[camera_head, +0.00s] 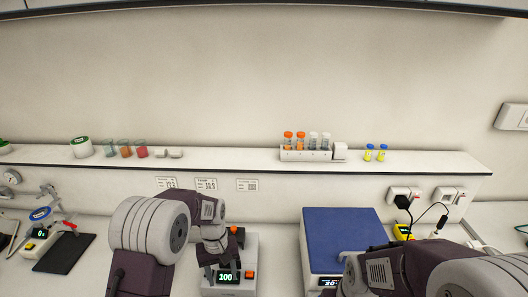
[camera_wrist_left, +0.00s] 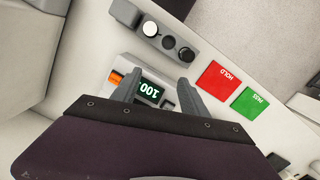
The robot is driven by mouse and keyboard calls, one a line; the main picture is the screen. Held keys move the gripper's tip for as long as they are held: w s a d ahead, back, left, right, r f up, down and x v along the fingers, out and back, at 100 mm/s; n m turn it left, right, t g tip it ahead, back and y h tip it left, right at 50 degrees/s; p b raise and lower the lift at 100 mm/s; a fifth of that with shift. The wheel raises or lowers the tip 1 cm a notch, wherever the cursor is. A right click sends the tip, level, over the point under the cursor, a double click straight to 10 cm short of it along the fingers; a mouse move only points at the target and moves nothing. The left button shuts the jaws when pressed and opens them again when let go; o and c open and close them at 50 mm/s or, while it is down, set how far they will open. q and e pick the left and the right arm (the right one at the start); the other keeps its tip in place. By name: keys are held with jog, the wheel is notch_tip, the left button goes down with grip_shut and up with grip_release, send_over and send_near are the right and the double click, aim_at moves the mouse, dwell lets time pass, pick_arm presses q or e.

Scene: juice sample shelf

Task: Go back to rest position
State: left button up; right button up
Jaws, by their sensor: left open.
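My left gripper (camera_head: 222,270) is low over the counter, in front of a small white device (camera_head: 249,246) with a lit display reading 100. In the left wrist view, the two fingers of my left gripper (camera_wrist_left: 158,88) are apart, with nothing held between them. The display (camera_wrist_left: 149,90) of the device shows in the gap, with an orange button (camera_wrist_left: 115,78) beside it. Whether the fingers touch the device I cannot tell. My right arm (camera_head: 385,272) comes in at the bottom right of the head view; its gripper is not visible.
A blue-topped device (camera_head: 343,238) stands between my arms. The shelf (camera_head: 230,160) behind holds a vial rack (camera_head: 305,155), yellow vials (camera_head: 375,153) and coloured cups (camera_head: 125,150). A black pad (camera_head: 64,253) lies left. Red (camera_wrist_left: 219,80) and green (camera_wrist_left: 249,105) cards show in the wrist view.

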pick_arm(q)
jog(key=s+a+f+m+t+b, duration=0.1)
jog(key=s+a+f+b, duration=0.1)
jog(key=s, duration=0.5)
jog(key=s+a+f+m+t+b, duration=0.1)
jog(key=s+a+f+m+b, duration=0.1)
jog(key=s+b, duration=0.4)
jog(key=shift+s+a+f, duration=0.4)
jog(key=shift+a+f, duration=0.25)
jog(key=shift+f, duration=0.25)
pick_arm(e)
notch_tip(320, 180, down, 10)
jog(key=shift+w+r, duration=0.2)
jog(key=shift+w, duration=0.1)
